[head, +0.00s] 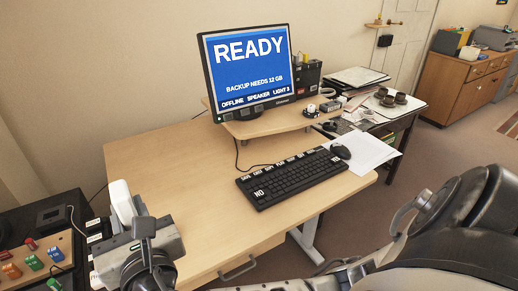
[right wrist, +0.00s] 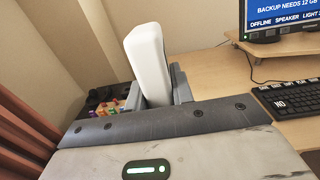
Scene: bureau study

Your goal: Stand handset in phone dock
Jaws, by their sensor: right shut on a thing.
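The white handset (head: 121,200) is held upright, slightly tilted, in my right gripper (head: 133,219), above the left front corner of the wooden desk. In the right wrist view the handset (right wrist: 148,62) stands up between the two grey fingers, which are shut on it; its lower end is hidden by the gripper. A dark box-like unit (head: 53,218) sits on the black side table to the left of the gripper; I cannot tell whether it is the phone dock. My left gripper is not in view.
The black side table (head: 70,200) holds a wooden board (head: 35,262) with colored blocks and a thin cable. The wooden desk (head: 165,165) is clear on its left half. A monitor (head: 248,75), keyboard (head: 290,178) and mouse (head: 340,151) occupy its right half.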

